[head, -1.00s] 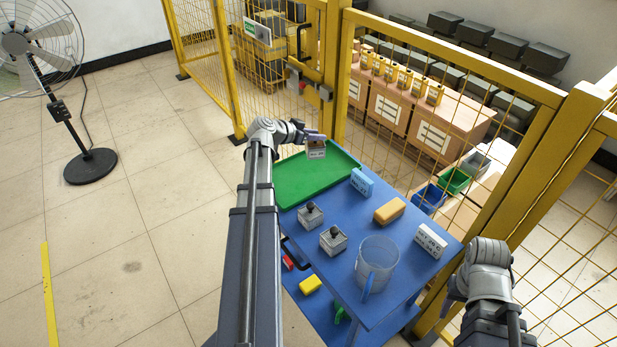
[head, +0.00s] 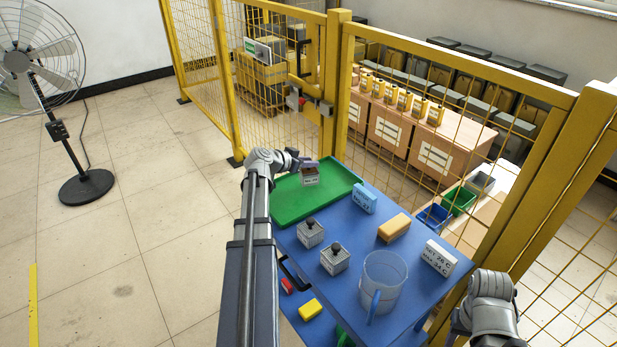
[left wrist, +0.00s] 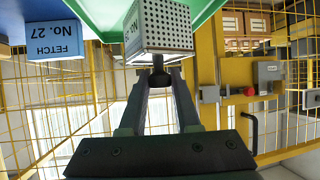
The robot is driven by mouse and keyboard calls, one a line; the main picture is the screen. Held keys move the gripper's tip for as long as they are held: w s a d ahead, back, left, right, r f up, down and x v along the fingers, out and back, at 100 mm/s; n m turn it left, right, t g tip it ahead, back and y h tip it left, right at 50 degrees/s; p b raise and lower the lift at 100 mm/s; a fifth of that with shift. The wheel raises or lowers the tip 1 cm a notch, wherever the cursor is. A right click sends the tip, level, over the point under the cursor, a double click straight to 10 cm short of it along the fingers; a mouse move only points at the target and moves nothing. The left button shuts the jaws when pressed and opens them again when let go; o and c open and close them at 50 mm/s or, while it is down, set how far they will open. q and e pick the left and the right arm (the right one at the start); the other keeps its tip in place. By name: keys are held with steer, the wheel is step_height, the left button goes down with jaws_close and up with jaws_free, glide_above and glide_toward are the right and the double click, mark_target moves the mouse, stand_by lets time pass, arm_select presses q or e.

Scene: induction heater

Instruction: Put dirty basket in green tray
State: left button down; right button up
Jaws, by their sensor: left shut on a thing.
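My left gripper (head: 307,164) is shut on the basket's dark knob. The left wrist view also shows the gripper (left wrist: 158,72) on the knob, with the basket (left wrist: 162,28) upright in the room and a label on one side. The green tray (left wrist: 95,12) is close beyond it. I cannot tell whether the basket touches the tray floor. My right gripper (head: 462,322) is at the lower right, its fingers mostly hidden.
Two similar baskets, one (head: 311,233) behind the other (head: 335,258), stand on the blue table (head: 300,262). A yellow fence (head: 450,170) runs behind.

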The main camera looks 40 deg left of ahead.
mark_target(307, 170)
arm_select(q)
steer(key=shift+f+b, duration=1.75)
steer(key=shift+b, duration=0.1)
steer(key=shift+f, duration=0.25)
steer(key=c, duration=0.6)
jaws_free()
steer(key=shift+r, duration=0.1)
steer(key=shift+r, duration=0.2)
steer(key=shift+p+v, duration=2.9)
steer(key=shift+v, duration=3.05)
